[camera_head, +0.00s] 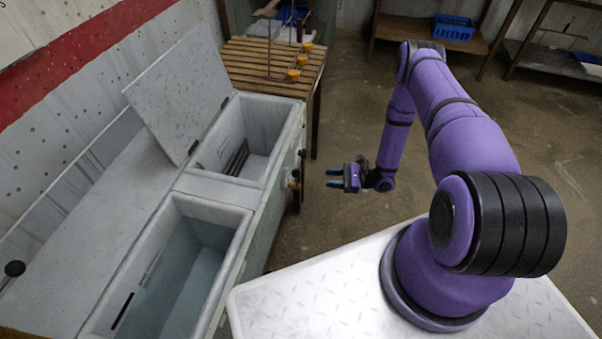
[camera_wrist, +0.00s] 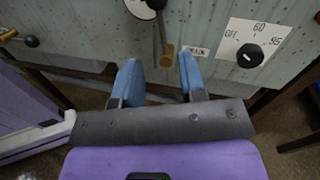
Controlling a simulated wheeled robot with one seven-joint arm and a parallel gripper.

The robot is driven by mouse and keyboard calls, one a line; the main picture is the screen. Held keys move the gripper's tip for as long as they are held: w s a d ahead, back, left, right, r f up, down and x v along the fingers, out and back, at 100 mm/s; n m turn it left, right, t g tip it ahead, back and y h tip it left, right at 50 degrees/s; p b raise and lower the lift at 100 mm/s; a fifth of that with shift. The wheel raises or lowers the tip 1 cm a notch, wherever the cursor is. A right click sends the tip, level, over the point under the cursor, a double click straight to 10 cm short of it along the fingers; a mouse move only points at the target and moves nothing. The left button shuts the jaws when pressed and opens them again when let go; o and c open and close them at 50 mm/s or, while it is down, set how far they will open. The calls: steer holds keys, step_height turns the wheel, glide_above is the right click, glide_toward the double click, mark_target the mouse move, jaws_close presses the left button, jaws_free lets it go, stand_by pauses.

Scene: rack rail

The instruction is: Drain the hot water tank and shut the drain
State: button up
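The tank unit has a far basin (camera_head: 212,152) with dark bars inside and a near basin (camera_head: 150,262) with bluish water. I cannot tell whether the far basin holds water. The drain valve (camera_head: 293,181) sits on the unit's front side. In the wrist view, a dark lever (camera_wrist: 161,32) stands roughly upright above a brass fitting (camera_wrist: 166,58), beside a drain label (camera_wrist: 196,50). My gripper (camera_head: 334,178) is open and empty, in front of the valve and apart from it. Its blue fingers (camera_wrist: 158,78) flank the brass fitting in the wrist view.
A dial knob (camera_wrist: 250,56) marked OFF, 60 and 95 is right of the lever. Another valve handle (camera_wrist: 30,41) is at left. The far basin's lid (camera_head: 180,95) is raised. A slatted wooden table (camera_head: 250,65) with yellow-orange items stands behind. The floor (camera_head: 345,130) is clear.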

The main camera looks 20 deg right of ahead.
mark_target(296, 178)
steer(key=x, duration=1)
steer(key=shift+w+a+f+t, duration=0.2)
steer(key=shift+a+f+t, duration=0.1)
steer(key=shift+f, duration=0.15)
jaws_close()
